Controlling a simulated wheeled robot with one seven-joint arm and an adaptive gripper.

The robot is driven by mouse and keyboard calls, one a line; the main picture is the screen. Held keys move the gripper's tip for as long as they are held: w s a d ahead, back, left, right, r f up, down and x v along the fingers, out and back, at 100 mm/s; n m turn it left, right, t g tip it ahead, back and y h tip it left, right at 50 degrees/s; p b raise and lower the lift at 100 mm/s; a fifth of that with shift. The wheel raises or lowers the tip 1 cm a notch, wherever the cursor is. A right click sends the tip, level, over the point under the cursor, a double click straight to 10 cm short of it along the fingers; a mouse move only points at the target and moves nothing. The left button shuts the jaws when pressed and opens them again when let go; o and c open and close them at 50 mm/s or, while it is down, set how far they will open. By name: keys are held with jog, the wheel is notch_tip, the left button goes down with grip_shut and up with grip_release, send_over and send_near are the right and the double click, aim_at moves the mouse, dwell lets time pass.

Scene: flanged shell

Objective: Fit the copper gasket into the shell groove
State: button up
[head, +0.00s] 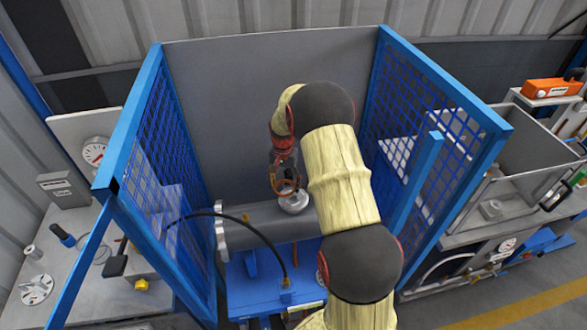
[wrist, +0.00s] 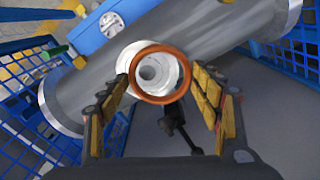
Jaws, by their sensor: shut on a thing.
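The copper gasket (wrist: 160,99) is a thin orange-brown ring, held between the two fingers of my gripper (wrist: 160,76). In the head view the gasket (head: 286,194) shows at the end of my gripper (head: 285,182), just over the shell's pale top nozzle (head: 294,203). The shell (head: 258,223) is a grey horizontal cylinder with flanged ends. In the wrist view the nozzle (wrist: 146,72) shows through and around the ring, its bore a little left of the ring's centre. The ring appears above the nozzle; I cannot tell the gap. The groove is partly hidden by the ring.
Blue mesh guards stand left (head: 160,140) and right (head: 400,120) of the shell, with a grey panel (head: 230,95) behind. A black hose (head: 262,232) arches in front of the shell. A blue stand (head: 255,285) is beneath it. Side benches hold gauges and tools.

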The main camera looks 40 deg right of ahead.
jog(key=shift+m, duration=0.9)
jog(key=d, duration=0.2)
jog(key=d+p, duration=0.1)
jog(key=d, duration=0.1)
jog(key=shift+s+r, duration=0.25)
jog(key=shift+a, duration=0.15)
jog(key=b, duration=0.3)
send_over(293, 198)
jog(key=shift+f, duration=2.95)
jog(key=shift+f+b, duration=0.85)
jog(key=shift+f, duration=0.4)
jog(key=o, duration=1.4)
jog(key=shift+f, duration=0.1)
notch_tip(293, 198, up, 12)
jog(key=shift+r, duration=0.1)
